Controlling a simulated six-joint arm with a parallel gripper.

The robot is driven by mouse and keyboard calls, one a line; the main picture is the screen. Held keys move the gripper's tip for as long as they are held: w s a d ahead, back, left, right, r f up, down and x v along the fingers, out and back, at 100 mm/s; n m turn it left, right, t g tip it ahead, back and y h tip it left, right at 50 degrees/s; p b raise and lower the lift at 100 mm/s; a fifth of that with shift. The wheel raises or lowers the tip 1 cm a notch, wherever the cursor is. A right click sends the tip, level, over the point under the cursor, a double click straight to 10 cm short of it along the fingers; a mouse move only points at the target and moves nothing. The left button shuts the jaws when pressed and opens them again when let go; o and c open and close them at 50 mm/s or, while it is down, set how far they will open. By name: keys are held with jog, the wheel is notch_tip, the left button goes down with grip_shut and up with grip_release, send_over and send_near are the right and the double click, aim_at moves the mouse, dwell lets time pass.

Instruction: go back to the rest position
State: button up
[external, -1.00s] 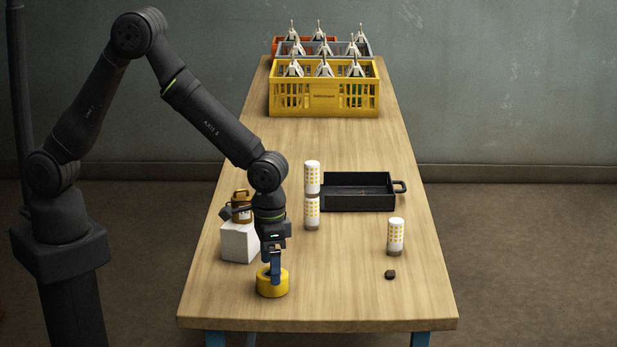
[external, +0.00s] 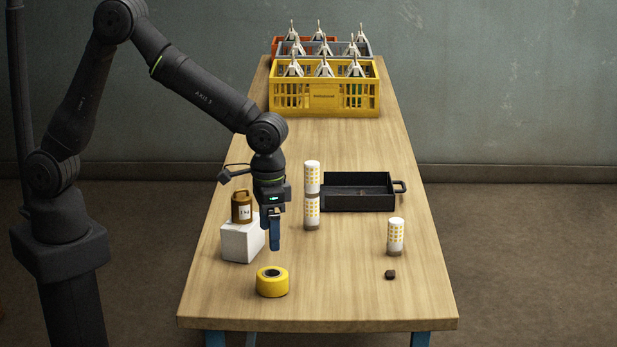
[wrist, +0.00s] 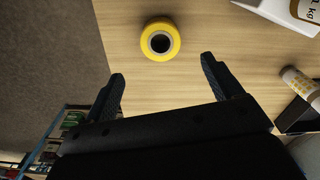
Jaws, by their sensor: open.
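My gripper (external: 274,233) hangs over the near part of the table, above and a little behind a yellow roll (external: 272,283). The roll lies flat on the tabletop with its dark centre hole facing up. In the wrist view the roll (wrist: 160,27) lies ahead of the fingertips, and my gripper (wrist: 163,72) is open with nothing between its two fingers.
A brown weight (external: 241,207) stands on a white block (external: 238,242) left of my gripper. Two patterned cylinders (external: 312,212) are stacked to its right. Another cylinder (external: 396,234), a dark lump (external: 390,275) and a black tray (external: 358,204) are further right.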

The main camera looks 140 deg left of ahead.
jog(key=shift+f, duration=4.1)
jog(key=shift+f, duration=0.1)
jog(key=shift+f, duration=1.6)
notch_tip(320, 180, up, 4)
jog(key=shift+f, duration=0.1)
jog(key=d+r, duration=0.7)
jog(key=d, duration=0.4)
jog(key=m, duration=0.3)
send_near(271, 273)
jog(key=w+a, duration=0.2)
jog(key=w, duration=0.3)
jog(key=a+f, duration=0.2)
jog(key=a, duration=0.1)
jog(key=s+a+f, duration=0.1)
jog(key=a+f, duration=0.1)
jog(key=a, duration=0.2)
jog(key=s+a+f, duration=0.1)
jog(key=a+f, duration=0.1)
jog(key=a, duration=0.2)
jog(key=shift+a+f, duration=0.1)
jog(key=shift+a, duration=0.05)
jog(key=shift+s+a+f, duration=0.1)
jog(key=shift+a+f, duration=0.15)
jog(key=shift+f, duration=0.25)
jog(key=shift+a+f, duration=0.2)
jog(key=shift+f, duration=1.05)
